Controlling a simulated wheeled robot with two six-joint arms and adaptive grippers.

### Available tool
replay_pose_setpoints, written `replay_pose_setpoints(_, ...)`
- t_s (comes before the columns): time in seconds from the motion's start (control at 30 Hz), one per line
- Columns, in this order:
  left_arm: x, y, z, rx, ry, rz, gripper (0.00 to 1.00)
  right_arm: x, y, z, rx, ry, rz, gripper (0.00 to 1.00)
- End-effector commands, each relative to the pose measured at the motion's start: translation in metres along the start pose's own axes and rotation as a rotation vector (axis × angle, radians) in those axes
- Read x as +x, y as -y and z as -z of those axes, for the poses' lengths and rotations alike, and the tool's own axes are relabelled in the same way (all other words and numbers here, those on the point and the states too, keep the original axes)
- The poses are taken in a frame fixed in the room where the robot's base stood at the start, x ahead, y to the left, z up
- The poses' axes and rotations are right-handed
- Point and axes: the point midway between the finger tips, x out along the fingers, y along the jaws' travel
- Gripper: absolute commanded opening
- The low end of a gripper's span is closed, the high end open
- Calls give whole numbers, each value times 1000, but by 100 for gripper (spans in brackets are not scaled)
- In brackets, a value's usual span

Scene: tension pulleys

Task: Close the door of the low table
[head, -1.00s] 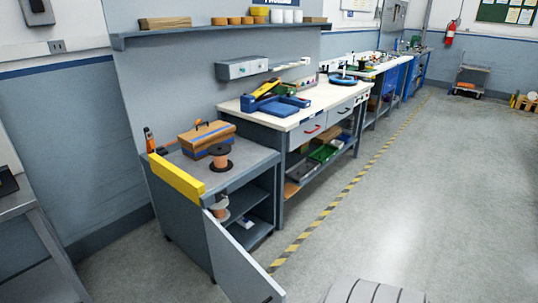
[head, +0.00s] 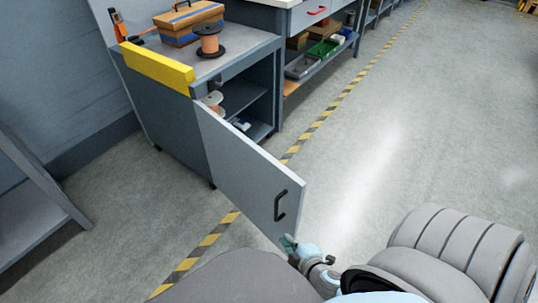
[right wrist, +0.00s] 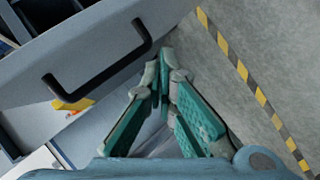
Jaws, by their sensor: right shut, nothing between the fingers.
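The low table (head: 240,57) is a grey cabinet at the upper left of the head view. Its grey door (head: 240,160) stands wide open, swung out towards me, and the shelves inside show. A black bar handle (head: 279,206) is near the door's free edge; the handle also shows in the right wrist view (right wrist: 95,82). My right gripper (head: 288,241) is at the door's lower free corner in the head view. In the right wrist view its fingertips (right wrist: 163,62) are together and empty, close beside one end of the handle. I cannot tell whether they touch the door. My left gripper is not in view.
A yellow bar (head: 157,69) edges the tabletop, which carries a wooden box (head: 188,23) and a spool (head: 209,41). Another spool (head: 214,101) sits inside. A workbench with bins (head: 323,49) adjoins it. Grey floor with a striped line (head: 311,131) is open to the right.

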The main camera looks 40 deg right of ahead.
Motion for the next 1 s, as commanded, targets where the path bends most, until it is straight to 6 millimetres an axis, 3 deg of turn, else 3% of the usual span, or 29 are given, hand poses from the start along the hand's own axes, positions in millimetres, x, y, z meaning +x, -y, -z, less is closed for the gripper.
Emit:
replay_pose_setpoints(0.03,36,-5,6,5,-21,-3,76,20,0,8,-103,-69,-114,0)
replay_pose_setpoints(0.2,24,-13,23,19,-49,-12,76,-14,-71,64,-380,-192,-448,0)
replay_pose_setpoints(0.3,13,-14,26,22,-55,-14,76,-32,-93,80,-447,-210,-539,0)
replay_pose_setpoints(0.4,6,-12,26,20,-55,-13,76,-34,-104,87,-462,-213,-563,0)
replay_pose_setpoints(0.57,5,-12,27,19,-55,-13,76,-16,-118,97,-461,-216,-562,0)
replay_pose_setpoints(0.9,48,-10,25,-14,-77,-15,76,46,-152,120,-460,-215,-560,0)
replay_pose_setpoints(1.0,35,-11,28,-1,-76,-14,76,51,-158,101,-468,-215,-559,0)
